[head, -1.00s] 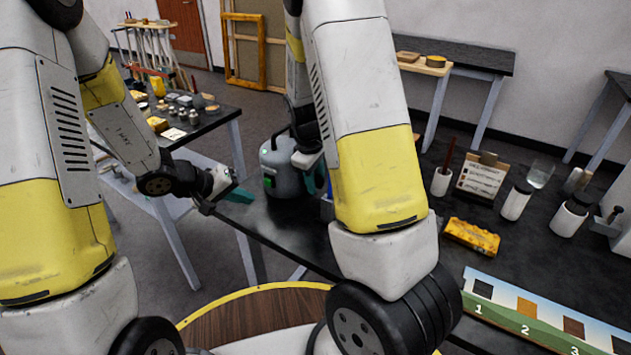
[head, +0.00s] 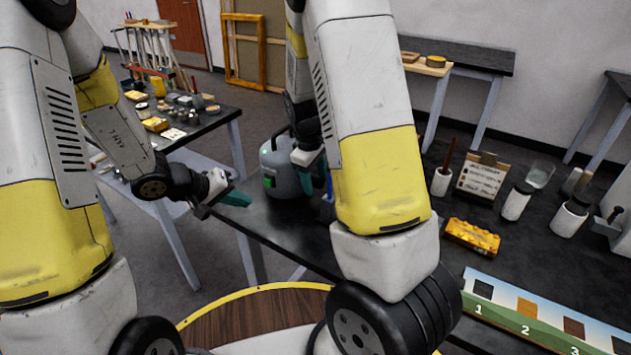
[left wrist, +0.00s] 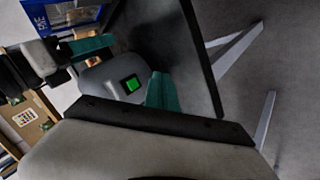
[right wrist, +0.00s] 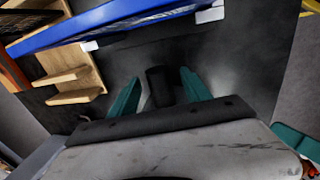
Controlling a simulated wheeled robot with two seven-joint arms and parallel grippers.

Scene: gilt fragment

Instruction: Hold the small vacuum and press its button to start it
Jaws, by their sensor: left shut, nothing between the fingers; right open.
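The small vacuum (head: 287,172) is a grey rounded body with a dark top handle, upright on the near dark table's left end. Its green square button (left wrist: 131,84) faces my left gripper. My left gripper (head: 236,198) is shut and empty, left of the vacuum and apart from it; a teal finger (left wrist: 160,92) shows beside the button in the left wrist view. My right gripper (head: 318,172) is open at the vacuum's right side, partly hidden by my arm. In the right wrist view, a dark handle-like part (right wrist: 160,88) lies between its open fingers (right wrist: 160,80); contact is unclear.
A blue-edged box (right wrist: 110,30) and wooden shelf piece (right wrist: 70,75) are near the right gripper. A cluttered side table (head: 215,122) stands behind left.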

